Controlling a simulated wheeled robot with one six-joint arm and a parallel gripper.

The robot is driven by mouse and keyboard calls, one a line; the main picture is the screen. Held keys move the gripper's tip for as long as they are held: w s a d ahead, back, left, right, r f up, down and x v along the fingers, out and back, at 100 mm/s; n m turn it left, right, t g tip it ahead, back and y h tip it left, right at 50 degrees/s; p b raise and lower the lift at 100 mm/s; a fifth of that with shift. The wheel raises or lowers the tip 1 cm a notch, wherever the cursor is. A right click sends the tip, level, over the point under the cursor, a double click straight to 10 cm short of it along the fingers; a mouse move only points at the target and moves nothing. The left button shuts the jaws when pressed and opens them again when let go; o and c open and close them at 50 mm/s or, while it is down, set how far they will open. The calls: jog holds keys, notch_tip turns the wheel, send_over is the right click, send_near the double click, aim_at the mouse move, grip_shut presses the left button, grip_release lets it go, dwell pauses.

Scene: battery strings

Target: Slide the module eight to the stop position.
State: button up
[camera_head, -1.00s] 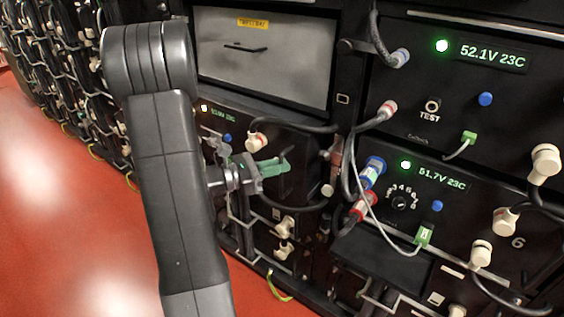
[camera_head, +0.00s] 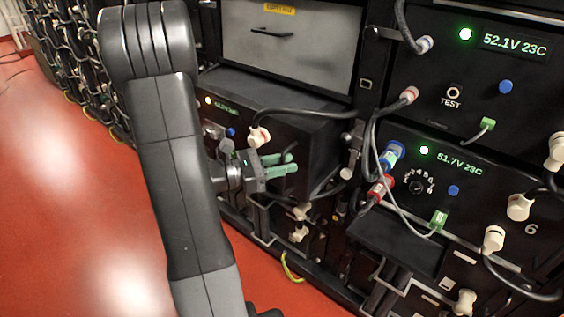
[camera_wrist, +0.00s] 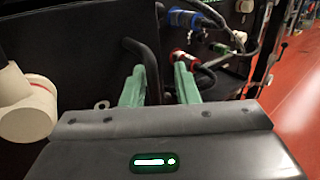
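A black module (camera_head: 310,150) stands out of the rack at the left, below a grey drawer. I take it for module eight, but no number on it is readable. Its face has a lit display, a blue button and a cream plug (camera_head: 259,136). My gripper (camera_head: 280,164) is in front of its lower right part, its two green fingers apart. In the wrist view my gripper (camera_wrist: 160,78) has a dark bent bar (camera_wrist: 150,70) between its fingers, with a gap on the right finger's side. Whether the left finger touches the bar is unclear.
The grey drawer (camera_head: 290,45) is above the module. To the right are fixed-looking modules with blue and red plugs (camera_head: 390,158), loose cables and a "6" mark. A cable (camera_head: 315,112) runs from the cream plug to the rack. Red floor (camera_head: 65,190) is free at the left.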

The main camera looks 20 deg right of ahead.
jog(key=shift+w+a, duration=0.1)
jog(key=shift+w, duration=0.05)
jog(key=shift+a, duration=0.4)
jog(key=w+a, duration=0.1)
jog(key=a, duration=1.2)
jog(key=shift+p, duration=0.45)
jog(key=shift+d, duration=0.1)
jog(key=d, duration=1.3)
jog(key=shift+s+d+b, duration=0.3)
jog(key=shift+s+b, duration=0.15)
